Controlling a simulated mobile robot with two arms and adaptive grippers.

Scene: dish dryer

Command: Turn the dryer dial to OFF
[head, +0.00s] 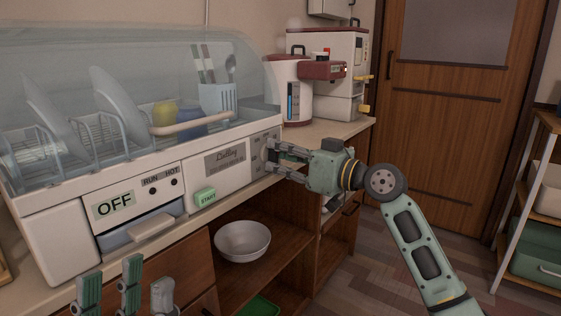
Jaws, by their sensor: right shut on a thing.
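The dish dryer (226,157) is a white unit with a clear dome. The dial (266,150) is at the right end of the front panel, mostly hidden by my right gripper (272,156). My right gripper is shut on the dial, coming in from the right. The dial's pointer and markings cannot be read. My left gripper (128,288) is at the bottom left, below the dryer, with its fingers upward, apart and empty.
A green START button (205,196) is on the front. Plates and cups stand in the rack under the dome. A white and red appliance (328,75) stands on the counter behind. A bowl (242,241) sits on a shelf below. A shelf rack (542,190) is at right.

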